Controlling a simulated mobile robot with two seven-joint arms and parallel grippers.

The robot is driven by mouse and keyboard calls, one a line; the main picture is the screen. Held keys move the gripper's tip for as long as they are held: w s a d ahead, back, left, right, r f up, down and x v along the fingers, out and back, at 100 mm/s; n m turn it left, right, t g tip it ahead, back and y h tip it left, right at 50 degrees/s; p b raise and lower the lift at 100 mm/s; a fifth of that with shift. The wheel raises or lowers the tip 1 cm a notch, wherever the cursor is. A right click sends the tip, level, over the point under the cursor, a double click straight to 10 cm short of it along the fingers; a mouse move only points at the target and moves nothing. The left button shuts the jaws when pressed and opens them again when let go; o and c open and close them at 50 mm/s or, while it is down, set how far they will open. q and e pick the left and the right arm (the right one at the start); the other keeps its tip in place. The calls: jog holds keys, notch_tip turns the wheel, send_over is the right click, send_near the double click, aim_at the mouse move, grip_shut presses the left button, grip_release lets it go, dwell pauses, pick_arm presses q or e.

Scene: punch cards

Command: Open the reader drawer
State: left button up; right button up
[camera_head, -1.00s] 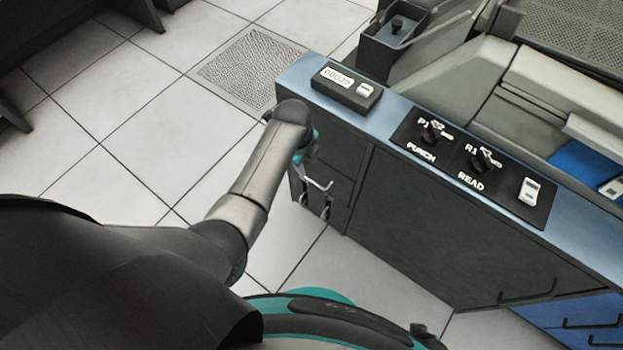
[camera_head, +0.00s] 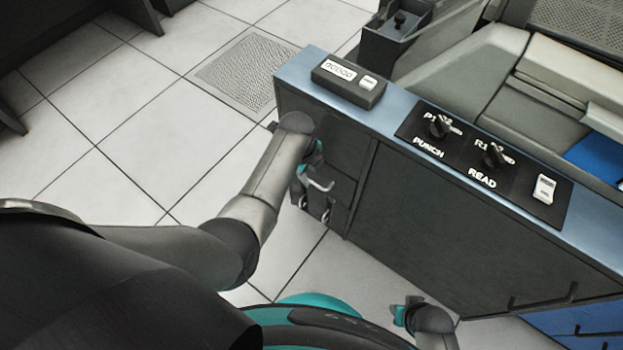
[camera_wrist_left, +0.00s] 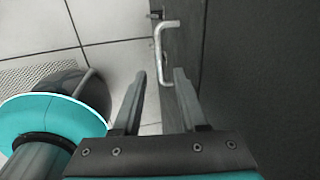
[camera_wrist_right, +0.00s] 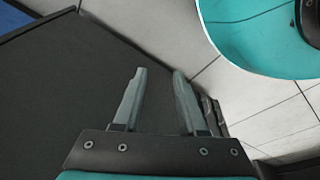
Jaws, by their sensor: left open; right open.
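The cabinet (camera_head: 450,230) has small fronts at its left end with a metal bar handle (camera_head: 321,186) and a second handle below it. I cannot tell which front is the reader drawer. My left gripper (camera_wrist_left: 160,72) is open and empty. In the left wrist view a bar handle (camera_wrist_left: 158,45) is just ahead, its near end between the fingertips in the picture; contact is not clear. In the head view my left wrist partly hides that gripper. My right gripper (camera_wrist_right: 160,72) is open and empty, low in front of the cabinet's dark panel (camera_wrist_right: 75,100).
The blue counter edge (camera_head: 395,118) carries a counter box (camera_head: 348,82) and a black switch panel (camera_head: 480,165) labelled PUNCH and READ. Further right are a dark handle (camera_head: 543,297) and a blue front (camera_head: 590,320). Tiled floor (camera_head: 120,120) is clear to the left.

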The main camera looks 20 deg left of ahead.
aim_at(312, 182)
pick_arm(q)
jog(key=shift+w+f+b, duration=0.15)
jog(key=shift+f+b, duration=0.3)
jog(key=shift+f, duration=0.25)
jog(key=shift+w+f+b, duration=0.1)
jog(key=shift+f+b, duration=0.35)
jog(key=shift+f, duration=0.2)
jog(key=shift+w+d+f+b, duration=0.1)
jog(key=shift+w+f+b, duration=0.05)
jog(key=shift+f+b, duration=0.55)
jog(key=shift+w+f, duration=0.1)
jog(key=shift+f, duration=0.4)
pick_arm(e)
jog(key=w+a+r, duration=0.2)
jog(key=w+r, duration=0.2)
jog(key=r, duration=0.3)
jog(key=shift+r+t, duration=0.25)
jog(key=shift+t, duration=0.15)
pick_arm(q)
jog(key=shift+c, duration=0.4)
grip_shut()
